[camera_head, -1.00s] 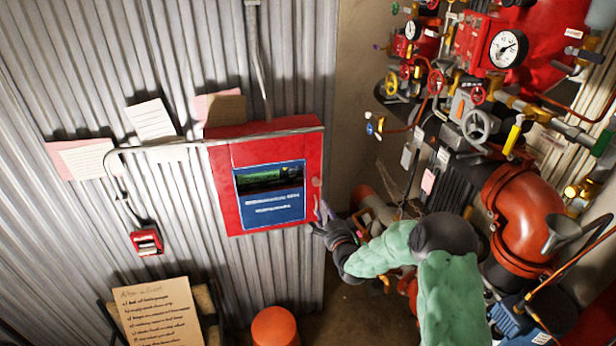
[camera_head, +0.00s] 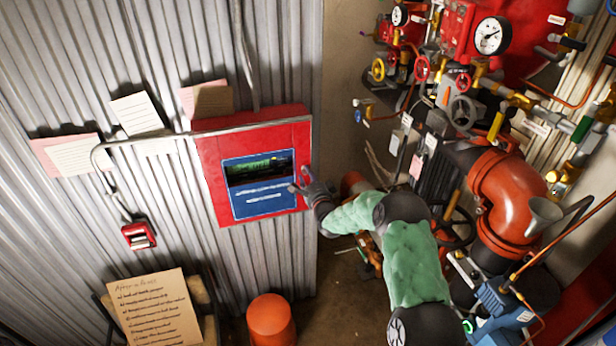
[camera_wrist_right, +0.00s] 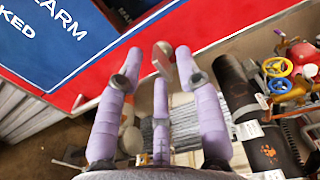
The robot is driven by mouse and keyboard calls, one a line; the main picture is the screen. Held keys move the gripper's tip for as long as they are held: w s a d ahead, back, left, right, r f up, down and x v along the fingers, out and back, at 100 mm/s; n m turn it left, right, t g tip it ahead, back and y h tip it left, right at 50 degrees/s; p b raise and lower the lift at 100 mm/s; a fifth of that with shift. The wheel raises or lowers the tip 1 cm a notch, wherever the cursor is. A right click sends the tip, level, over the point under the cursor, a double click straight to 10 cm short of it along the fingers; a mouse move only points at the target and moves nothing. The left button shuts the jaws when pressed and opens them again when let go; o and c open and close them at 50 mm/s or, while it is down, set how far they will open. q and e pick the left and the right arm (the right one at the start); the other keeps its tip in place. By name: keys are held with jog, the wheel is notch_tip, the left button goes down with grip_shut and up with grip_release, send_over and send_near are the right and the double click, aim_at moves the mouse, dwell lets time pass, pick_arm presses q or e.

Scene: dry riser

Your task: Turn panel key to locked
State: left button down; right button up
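The red panel (camera_head: 208,165) hangs on the corrugated wall, with a blue and dark screen (camera_head: 262,200) on its front. My right gripper (camera_head: 303,183) is at the panel's right edge, in front of the key area. In the right wrist view my right gripper (camera_wrist_right: 159,52) has its lilac fingers spread. A small pale piece, which looks like the key (camera_wrist_right: 162,60), stands between the fingertips with a gap at the left finger. I cannot tell whether the right finger touches it. My left gripper is out of view.
Pipes, valves and a gauge (camera_head: 491,36) crowd the right side close to my right arm. A grey conduit (camera_head: 160,136) crosses the panel's upper part. A red call box (camera_head: 138,236), an orange bin (camera_head: 270,318) and a handwritten board (camera_head: 152,308) are lower down.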

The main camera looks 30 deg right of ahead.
jog(key=shift+w, duration=0.1)
grip_shut()
jog(key=shift+d+n+b, duration=0.15)
jog(key=shift+n+b, duration=8.85)
jog(key=shift+b, duration=1.4)
jog(key=shift+r, duration=0.1)
